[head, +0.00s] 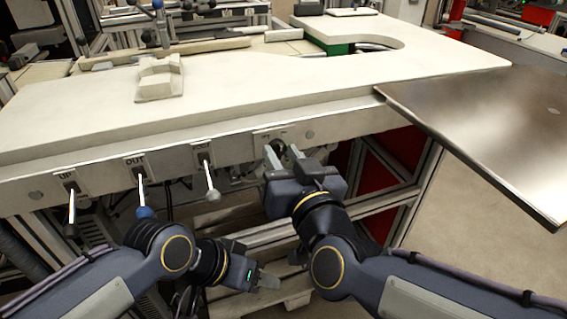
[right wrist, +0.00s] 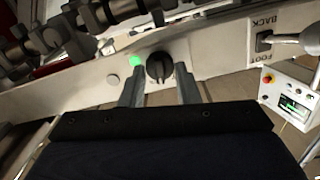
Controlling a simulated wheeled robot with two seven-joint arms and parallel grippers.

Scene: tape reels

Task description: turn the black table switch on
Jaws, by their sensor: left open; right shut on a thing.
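The black table switch (right wrist: 159,66) is a round rotary knob on the pale front rail of the table. In the right wrist view it sits between the two fingertips of my right gripper (right wrist: 159,84). A bright green light (right wrist: 135,61) glows just left of the knob. In the head view my right gripper (head: 284,154) reaches the rail at the right end of the lever row, shut on the switch, which is mostly hidden by the fingers. My left gripper (head: 258,268) hangs low in front of the table, open and empty, away from the rail.
Levers marked UP (head: 71,208) and OUT (head: 141,190) and another lever (head: 208,177) stick out of the rail left of my right gripper. A metal plate (head: 490,125) juts out at the right. A wooden pallet (head: 290,290) lies on the floor below.

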